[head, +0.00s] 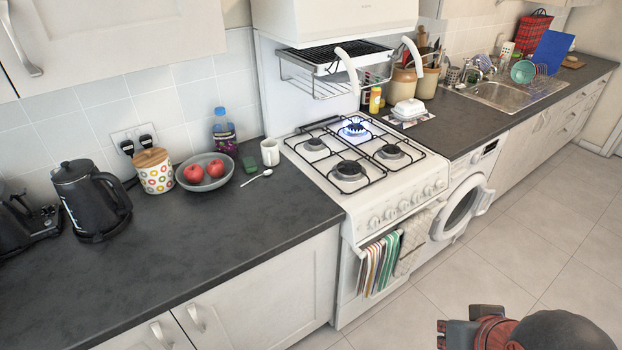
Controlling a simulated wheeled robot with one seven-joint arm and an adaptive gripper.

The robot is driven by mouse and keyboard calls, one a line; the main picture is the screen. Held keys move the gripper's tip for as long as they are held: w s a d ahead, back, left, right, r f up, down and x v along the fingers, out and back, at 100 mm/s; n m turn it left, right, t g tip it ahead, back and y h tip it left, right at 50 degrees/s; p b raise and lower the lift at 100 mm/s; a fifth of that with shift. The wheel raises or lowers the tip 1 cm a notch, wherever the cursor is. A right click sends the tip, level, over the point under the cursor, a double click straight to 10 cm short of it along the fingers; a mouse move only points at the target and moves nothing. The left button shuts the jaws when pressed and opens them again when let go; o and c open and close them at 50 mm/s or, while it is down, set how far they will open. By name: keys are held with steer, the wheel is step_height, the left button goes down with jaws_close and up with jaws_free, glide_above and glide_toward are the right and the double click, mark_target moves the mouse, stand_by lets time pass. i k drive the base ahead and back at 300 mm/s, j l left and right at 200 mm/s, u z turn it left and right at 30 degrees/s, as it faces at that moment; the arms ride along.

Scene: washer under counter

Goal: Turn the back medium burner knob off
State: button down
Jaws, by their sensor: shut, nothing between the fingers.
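The white gas cooker (350,205) stands in the middle of the head view. Its back right burner (355,129) is lit with a blue flame. The other burners, such as the front left one (349,170), show no flame. A row of several pale control knobs (402,207) runs along the cooker's front panel. Their labels and exact pointer angles are too small to read. My gripper (443,334) is at the bottom edge, partly cut off, in front of and below the knobs. It is shut and empty, well apart from the knobs.
Striped towels (378,265) hang from the oven handle below the knobs. The washing machine door (463,212) stands ajar to the right. A grill rack (335,62) with white handles overhangs the hob. The tiled floor (520,240) before the cooker is clear.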

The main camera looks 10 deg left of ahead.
mark_target(441, 184)
steer(key=i+l+u, duration=0.15)
steer(key=l+u, duration=0.25)
steer(key=i+l+u, duration=0.15)
steer(key=u, duration=0.25)
steer(key=i+l+u, duration=0.1)
steer(key=l+u, duration=0.25)
steer(key=i+l+u, duration=0.15)
steer(key=l, duration=0.95)
steer(key=l+u, duration=0.1)
steer(key=l, duration=0.95)
